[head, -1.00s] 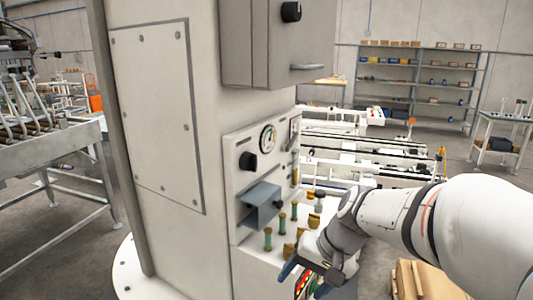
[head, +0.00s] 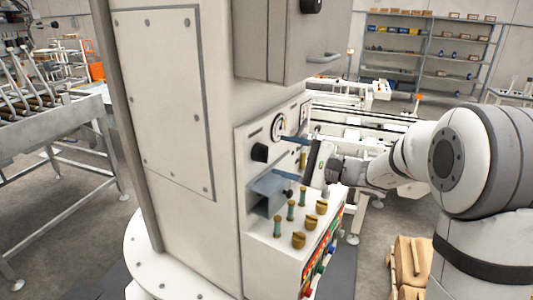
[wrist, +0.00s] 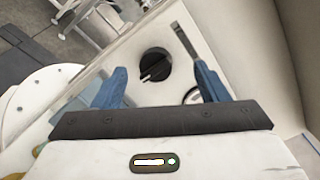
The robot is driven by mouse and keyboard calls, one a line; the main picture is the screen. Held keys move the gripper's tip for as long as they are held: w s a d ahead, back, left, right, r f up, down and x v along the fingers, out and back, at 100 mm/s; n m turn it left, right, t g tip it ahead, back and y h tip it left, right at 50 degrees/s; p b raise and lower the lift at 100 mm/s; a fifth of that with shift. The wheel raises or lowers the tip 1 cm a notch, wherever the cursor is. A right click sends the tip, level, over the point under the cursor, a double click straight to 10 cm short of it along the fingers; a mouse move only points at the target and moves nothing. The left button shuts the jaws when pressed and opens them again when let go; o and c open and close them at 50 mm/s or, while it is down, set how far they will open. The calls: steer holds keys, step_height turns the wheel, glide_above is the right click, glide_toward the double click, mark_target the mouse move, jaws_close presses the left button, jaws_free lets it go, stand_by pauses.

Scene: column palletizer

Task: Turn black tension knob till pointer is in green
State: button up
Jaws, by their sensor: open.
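The black knob (head: 260,152) is on the upright light panel of the machine, below and left of a round white gauge (head: 278,127). The gauge's pointer and any green band are too small to read. My gripper (head: 284,157) is open in front of the panel, its blue fingers pointing left toward the knob. In the wrist view the knob (wrist: 155,64) shows a pale line on its face and lies between the open fingers (wrist: 159,82), apparently beyond their tips. A gauge rim (wrist: 192,96) shows there, mostly hidden by my gripper.
A blue-grey box-like part (head: 268,192) juts out below the knob. Several green and brass posts (head: 290,211) stand on the ledge under it. A grey cabinet (head: 287,40) with a handle overhangs the panel. Coloured buttons (head: 320,265) line the ledge's front.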

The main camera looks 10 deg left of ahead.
mark_target(261, 150)
steer(key=a, duration=0.2)
steer(key=w+a+p, duration=0.1)
steer(key=a, duration=0.1)
steer(key=shift+a+f, duration=0.1)
steer(key=shift+a, duration=0.2)
steer(key=shift+w+a+f, duration=0.15)
steer(key=shift+a, duration=0.05)
steer(key=shift+r, duration=0.2)
steer(key=c, duration=1)
steer(key=shift+c, duration=0.2)
